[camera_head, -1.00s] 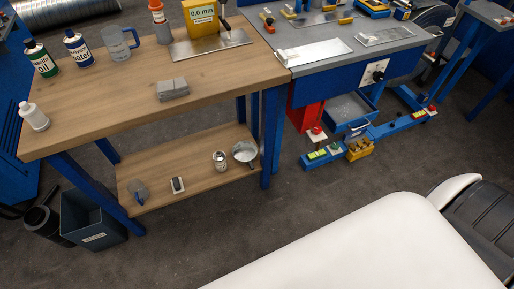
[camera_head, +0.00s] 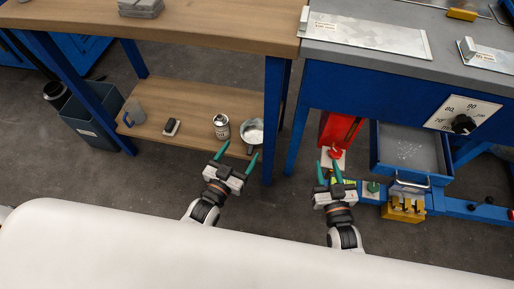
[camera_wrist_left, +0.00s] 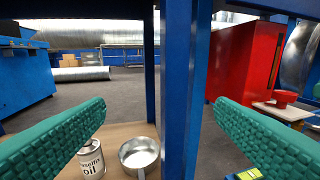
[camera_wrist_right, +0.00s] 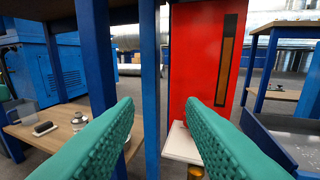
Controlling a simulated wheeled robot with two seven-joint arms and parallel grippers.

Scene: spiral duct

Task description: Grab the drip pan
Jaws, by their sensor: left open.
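Two things could be the drip pan; the frames do not settle which. One is a small round metal pan (camera_head: 252,131) on the lower wooden shelf, also in the left wrist view (camera_wrist_left: 140,155). The other is a blue tray with a grey inside (camera_head: 393,142) and a silver handle, under the blue machine. My left gripper (camera_head: 237,158) is open and empty, in front of the round pan and apart from it. My right gripper (camera_head: 328,168) is open and empty, left of the blue tray, with no contact visible.
An oil can (camera_head: 221,127) stands beside the round pan. A blue table leg (camera_head: 273,120) rises just right of it. A red cabinet (camera_wrist_right: 205,55) stands left of the blue tray. A yellow box (camera_head: 403,210) sits below the tray. The floor in front is open.

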